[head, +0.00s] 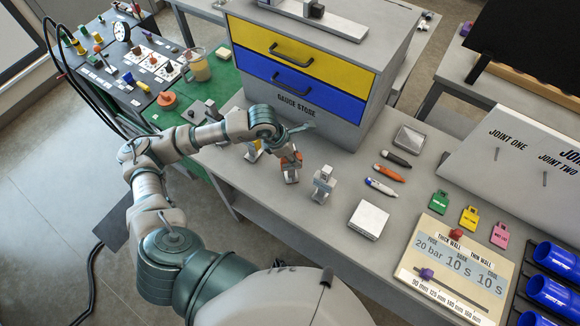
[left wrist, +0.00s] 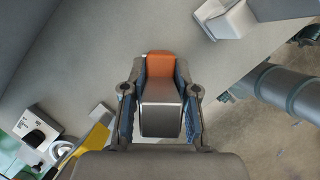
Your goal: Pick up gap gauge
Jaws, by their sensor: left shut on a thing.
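An orange and metal block (head: 290,166), apparently the gap gauge, is at the grey bench in front of the drawer unit. My left gripper (head: 289,153) comes down on it from above and is shut on it. In the left wrist view the two fingers of my left gripper (left wrist: 160,108) press on both sides of the block (left wrist: 160,92), its orange part at the far end and grey metal nearer. The gripper hides part of the block in the head view. I cannot tell whether its base touches the bench. My right gripper is not in view.
A grey metal piece (head: 323,184) stands close on the right, and a yellow piece (head: 253,151) close on the left. The gauge store drawers (head: 302,62) rise behind. A square pale block (head: 369,220), pens (head: 388,172) and coloured tags (head: 469,218) lie farther right.

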